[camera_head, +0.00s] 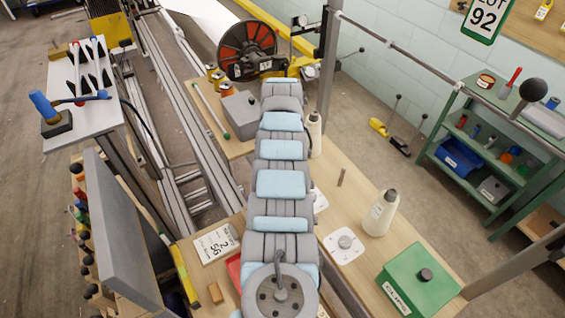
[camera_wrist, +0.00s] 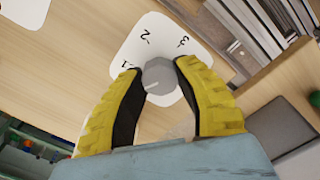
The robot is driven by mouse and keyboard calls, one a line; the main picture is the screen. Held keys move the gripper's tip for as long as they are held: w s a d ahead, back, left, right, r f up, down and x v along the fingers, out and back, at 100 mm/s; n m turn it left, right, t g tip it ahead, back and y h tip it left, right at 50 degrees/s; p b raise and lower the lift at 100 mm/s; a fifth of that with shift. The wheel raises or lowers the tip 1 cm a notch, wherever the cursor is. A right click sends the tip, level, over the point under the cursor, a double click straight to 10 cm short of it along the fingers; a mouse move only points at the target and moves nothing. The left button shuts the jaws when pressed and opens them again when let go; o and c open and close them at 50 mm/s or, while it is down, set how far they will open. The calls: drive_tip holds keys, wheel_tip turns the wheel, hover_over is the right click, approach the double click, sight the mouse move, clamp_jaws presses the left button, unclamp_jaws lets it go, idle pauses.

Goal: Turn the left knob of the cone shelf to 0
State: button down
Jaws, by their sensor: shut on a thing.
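In the wrist view my gripper (camera_wrist: 160,70) has its yellow, black-lined fingers closed on a grey faceted knob (camera_wrist: 160,82). The knob sits on a white dial plate (camera_wrist: 150,28) fixed to a wooden surface. Marks reading about 1, 2 and 3 show along the plate's edge; other marks are hidden by the fingers. A short pale line on the knob points to the lower left, between the fingers. In the head view my arm hides the gripper and this knob. A second round knob on a white plate (camera_head: 345,243) stands to the right of the arm.
Metal rails (camera_head: 190,100) run at left. A green shelf unit (camera_head: 500,130) stands at right.

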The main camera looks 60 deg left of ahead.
drive_tip(key=n+b, duration=0.2)
drive_tip(key=n, duration=0.1)
drive_tip(key=shift+f, duration=0.3)
drive_tip(key=shift+r+n+b, duration=0.15)
drive_tip(key=shift+n+b, duration=0.7)
drive_tip(key=shift+n, duration=0.15)
drive_tip(key=c, duration=0.7)
unclamp_jaws()
drive_tip(key=shift+r, duration=0.1)
drive_tip(key=shift+r, duration=0.1)
wheel_tip(320, 180, up, 12)
drive_tip(key=shift+f, duration=0.1)
